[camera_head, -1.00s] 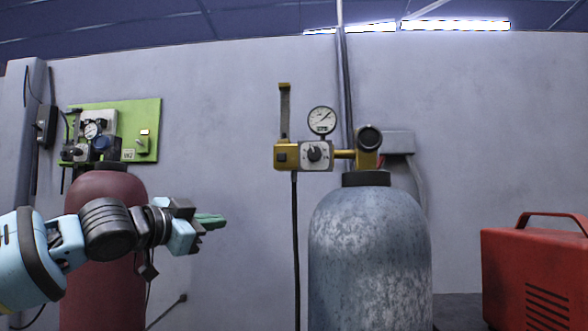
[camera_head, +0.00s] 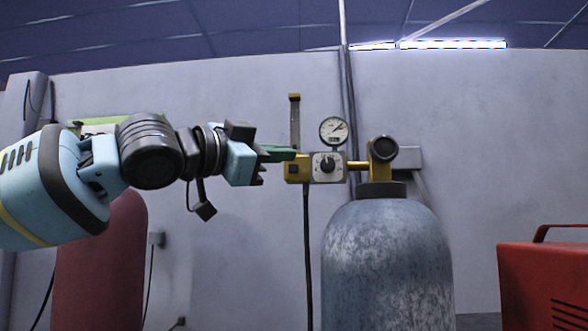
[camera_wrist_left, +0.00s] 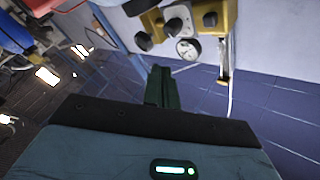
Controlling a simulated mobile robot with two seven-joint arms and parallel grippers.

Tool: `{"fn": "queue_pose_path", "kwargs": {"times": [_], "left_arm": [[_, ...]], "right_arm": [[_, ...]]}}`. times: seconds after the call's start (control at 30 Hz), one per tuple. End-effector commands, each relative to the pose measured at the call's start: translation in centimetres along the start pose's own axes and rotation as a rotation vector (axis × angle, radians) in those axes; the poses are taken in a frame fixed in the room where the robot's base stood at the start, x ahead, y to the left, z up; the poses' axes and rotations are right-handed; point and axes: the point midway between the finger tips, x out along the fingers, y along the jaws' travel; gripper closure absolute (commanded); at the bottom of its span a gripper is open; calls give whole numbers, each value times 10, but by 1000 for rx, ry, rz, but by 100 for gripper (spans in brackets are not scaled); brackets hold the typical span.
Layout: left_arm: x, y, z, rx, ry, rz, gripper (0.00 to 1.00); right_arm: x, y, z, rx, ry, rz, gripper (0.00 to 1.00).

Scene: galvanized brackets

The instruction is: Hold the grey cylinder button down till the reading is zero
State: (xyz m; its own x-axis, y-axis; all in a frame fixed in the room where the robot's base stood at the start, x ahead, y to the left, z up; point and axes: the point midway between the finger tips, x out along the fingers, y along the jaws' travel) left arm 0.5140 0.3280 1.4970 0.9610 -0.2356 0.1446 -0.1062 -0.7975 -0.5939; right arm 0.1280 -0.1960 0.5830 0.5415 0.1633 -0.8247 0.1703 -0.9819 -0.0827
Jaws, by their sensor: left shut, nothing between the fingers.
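The grey cylinder (camera_head: 385,255) stands right of centre in the head view, with a brass regulator on top. The regulator's dark button (camera_head: 293,170) is on its left block; it also shows in the left wrist view (camera_wrist_left: 210,19). The round gauge (camera_head: 333,131) above has its needle pointing up and right; its figures are too small to read. My left gripper (camera_head: 284,153) is shut and empty, its green fingers overlapping the top left of the regulator in the head view. In the left wrist view, the fingertips (camera_wrist_left: 161,70) look apart from the button.
A black knob (camera_head: 328,164) on a pale plate sits right of the button. An upright tube (camera_head: 295,120) rises above it. A dark red cylinder (camera_head: 100,265) stands left, behind my arm. A red machine (camera_head: 540,280) is at the lower right. A hose hangs below the regulator.

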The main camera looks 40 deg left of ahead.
Motion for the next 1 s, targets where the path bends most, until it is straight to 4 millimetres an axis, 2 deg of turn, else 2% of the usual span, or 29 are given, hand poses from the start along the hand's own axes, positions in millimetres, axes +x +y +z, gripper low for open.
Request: {"fn": "queue_pose_path", "kwargs": {"times": [0.17,0.7,1.0], "left_arm": [[4,-3,3,0,-2,0,100],[47,-37,32,0,-1,-1,100],[60,-45,43,1,0,-2,100]], "right_arm": [[-1,0,-2,-1,3,1,64],[-18,-1,-17,-4,20,3,64],[-25,0,-26,-7,32,5,64]]}}
